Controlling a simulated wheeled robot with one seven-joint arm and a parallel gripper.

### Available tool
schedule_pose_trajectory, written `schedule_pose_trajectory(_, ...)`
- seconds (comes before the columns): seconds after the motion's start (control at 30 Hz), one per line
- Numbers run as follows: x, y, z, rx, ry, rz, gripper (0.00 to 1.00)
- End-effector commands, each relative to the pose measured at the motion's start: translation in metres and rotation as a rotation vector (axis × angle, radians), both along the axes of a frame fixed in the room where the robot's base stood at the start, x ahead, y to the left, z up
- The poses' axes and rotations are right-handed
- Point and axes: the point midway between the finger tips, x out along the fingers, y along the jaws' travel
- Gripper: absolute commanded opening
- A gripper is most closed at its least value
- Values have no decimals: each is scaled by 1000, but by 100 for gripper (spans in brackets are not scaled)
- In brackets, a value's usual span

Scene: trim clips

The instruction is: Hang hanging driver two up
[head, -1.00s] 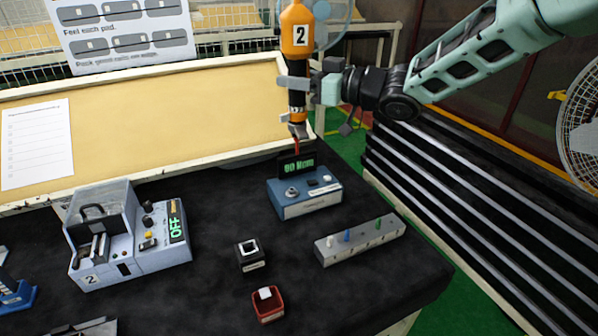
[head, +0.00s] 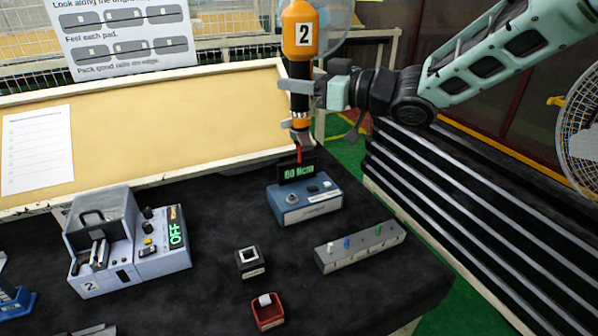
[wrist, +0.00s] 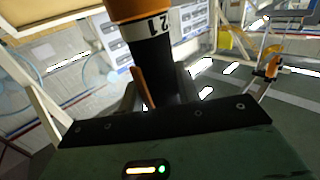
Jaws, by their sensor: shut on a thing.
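The hanging driver two (head: 303,38) is an orange and black tool with a white "2" label, upright at the top centre of the head view. My gripper (head: 298,87) is shut around its black middle section. The driver's red-tipped lower end points down, in front of or just above the small green-lit display; I cannot tell if they touch. In the wrist view the driver's orange and black body (wrist: 150,50) fills the top centre. The driver's top end is cut off by the head view's edge.
A blue box (head: 305,200) with the display stands below the driver. A grey strip with coloured pegs (head: 360,247), a black block (head: 250,262), a red holder (head: 267,312) and a grey machine marked 2 (head: 130,245) sit on the black table. A fan (head: 582,130) is at right.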

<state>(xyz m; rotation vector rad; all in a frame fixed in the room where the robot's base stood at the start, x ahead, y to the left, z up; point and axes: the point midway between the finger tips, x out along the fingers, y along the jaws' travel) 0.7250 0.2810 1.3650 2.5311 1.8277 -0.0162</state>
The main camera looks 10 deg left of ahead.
Motion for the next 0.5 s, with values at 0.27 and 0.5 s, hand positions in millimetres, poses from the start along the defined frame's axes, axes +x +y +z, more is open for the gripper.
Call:
schedule_pose_trajectory(0.27, 0, 0, 0, 0, 0, 0, 50)
schedule_pose_trajectory(0.5, 0, 0, 0, 0, 0, 0, 58)
